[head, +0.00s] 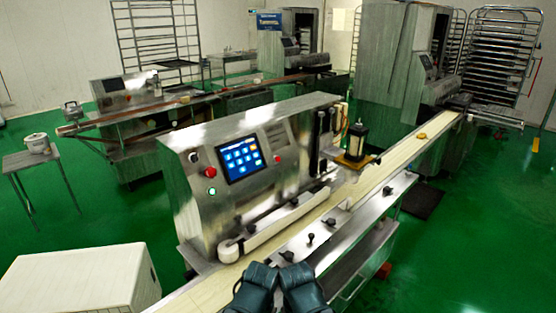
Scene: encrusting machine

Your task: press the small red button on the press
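The press is a steel machine (190,216) with a blue touch screen (241,158) on its sloped front. One red button (210,172) is left of the screen, above a green-lit button (212,190). Another red button (277,159) is right of the screen. I cannot tell for sure which red one the task means. My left gripper (254,287) and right gripper (302,287) show as dark blue-grey blocks side by side at the bottom edge, in front of the conveyor and apart from the buttons. Their fingers cannot be made out.
A pale conveyor belt (398,160) runs along the machine's front, with black knobs (310,237) on its near rail. A stamping unit (355,141) stands at the machine's right end. A white box (80,282) is at lower left. Green floor is free at right.

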